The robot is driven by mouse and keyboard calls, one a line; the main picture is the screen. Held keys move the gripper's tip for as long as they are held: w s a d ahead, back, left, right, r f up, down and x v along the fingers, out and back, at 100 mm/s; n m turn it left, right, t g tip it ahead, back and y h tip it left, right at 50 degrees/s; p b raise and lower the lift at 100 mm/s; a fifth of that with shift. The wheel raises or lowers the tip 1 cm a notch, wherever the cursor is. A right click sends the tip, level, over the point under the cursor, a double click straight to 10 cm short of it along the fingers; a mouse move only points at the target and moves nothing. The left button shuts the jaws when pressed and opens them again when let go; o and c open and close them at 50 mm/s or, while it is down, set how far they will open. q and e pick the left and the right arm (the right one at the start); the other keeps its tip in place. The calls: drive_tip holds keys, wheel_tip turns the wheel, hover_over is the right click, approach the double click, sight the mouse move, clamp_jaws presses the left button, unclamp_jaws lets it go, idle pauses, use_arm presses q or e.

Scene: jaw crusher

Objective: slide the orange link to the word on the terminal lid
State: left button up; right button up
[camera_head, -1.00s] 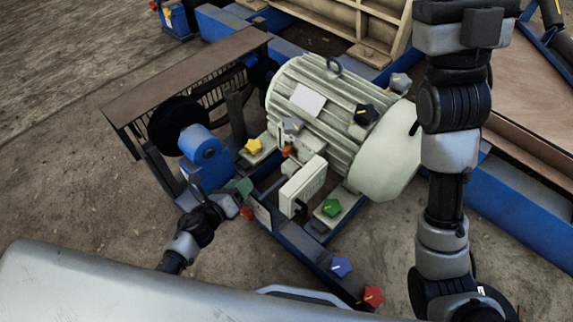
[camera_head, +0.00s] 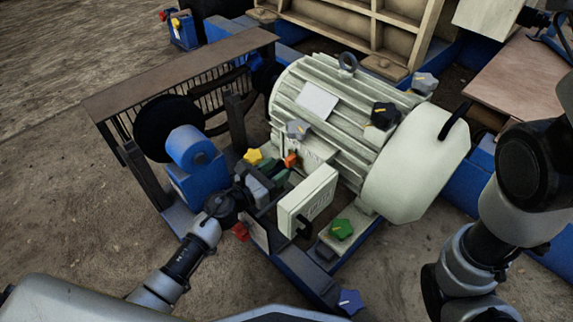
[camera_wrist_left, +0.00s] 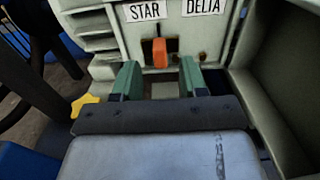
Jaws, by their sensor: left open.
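The orange link (camera_wrist_left: 159,53) stands in the terminal box under the STAR label, left of the middle between the two words. It also shows small in the head view (camera_head: 290,160). The terminal lid (camera_head: 308,203) hangs open in front of the motor; its writing is too small to read there. In the left wrist view the STAR label (camera_wrist_left: 145,10) is at left and the DELTA label (camera_wrist_left: 203,6) at right. My left gripper (camera_wrist_left: 158,80) is open, its green fingers just short of the link and to either side of it. My right gripper is out of view.
The pale motor (camera_head: 350,120) fills the space behind the box. A yellow star knob (camera_head: 253,157), a green one (camera_head: 341,229) and a red one (camera_head: 240,232) sit close around. A blue bearing block (camera_head: 195,150) stands left of my left gripper.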

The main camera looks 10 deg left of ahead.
sight(286, 163)
use_arm(q)
drive_tip(key=shift+x, duration=1.9)
clamp_jaws()
